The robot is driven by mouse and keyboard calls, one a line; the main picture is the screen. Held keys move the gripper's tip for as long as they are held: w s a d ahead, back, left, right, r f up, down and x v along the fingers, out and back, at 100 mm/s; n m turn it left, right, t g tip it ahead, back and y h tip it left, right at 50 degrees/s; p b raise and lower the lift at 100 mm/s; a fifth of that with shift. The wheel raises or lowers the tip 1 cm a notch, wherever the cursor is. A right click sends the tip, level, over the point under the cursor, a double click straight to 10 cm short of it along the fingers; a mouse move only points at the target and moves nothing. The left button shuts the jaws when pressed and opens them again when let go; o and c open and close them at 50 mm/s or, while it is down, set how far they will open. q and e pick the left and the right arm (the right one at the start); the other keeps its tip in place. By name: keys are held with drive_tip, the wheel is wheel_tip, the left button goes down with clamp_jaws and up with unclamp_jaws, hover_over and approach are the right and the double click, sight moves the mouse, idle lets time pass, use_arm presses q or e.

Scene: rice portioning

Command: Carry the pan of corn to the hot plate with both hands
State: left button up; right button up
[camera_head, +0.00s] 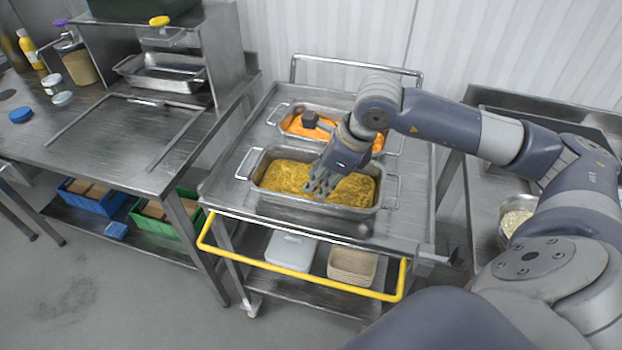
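The pan of corn (258,176) is a rectangular metal pan with a wire handle at each short end, full of yellow corn (283,178). It stands on the top of a metal cart (222,190). My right gripper (321,187) is over the middle of the pan, pointing down, with its fingers spread and nothing seen between them. It is away from both pan handles; I cannot tell if its tips touch the corn. My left gripper is not in view. I cannot clearly make out the hot plate.
A second pan (285,122) with orange food stands behind, with a dark-handled tool (310,119) at it. The cart has a yellow push bar (300,275) in front. A steel table (100,160) stands left; a counter with a bowl of rice (513,220) stands right.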

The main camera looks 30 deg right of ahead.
sight(309, 199)
drive_tip(key=p+x, duration=0.1)
drive_tip(key=x, duration=0.4)
drive_tip(key=p+x, duration=0.1)
drive_tip(key=x, duration=0.2)
drive_tip(key=shift+s+d+f+p, duration=0.15)
drive_tip(key=shift+s+f+p, duration=0.1)
drive_tip(key=shift+p, duration=0.1)
drive_tip(key=shift+w+f, duration=0.1)
clamp_jaws()
drive_tip(key=shift+w+r, duration=0.15)
drive_tip(key=shift+r, duration=0.1)
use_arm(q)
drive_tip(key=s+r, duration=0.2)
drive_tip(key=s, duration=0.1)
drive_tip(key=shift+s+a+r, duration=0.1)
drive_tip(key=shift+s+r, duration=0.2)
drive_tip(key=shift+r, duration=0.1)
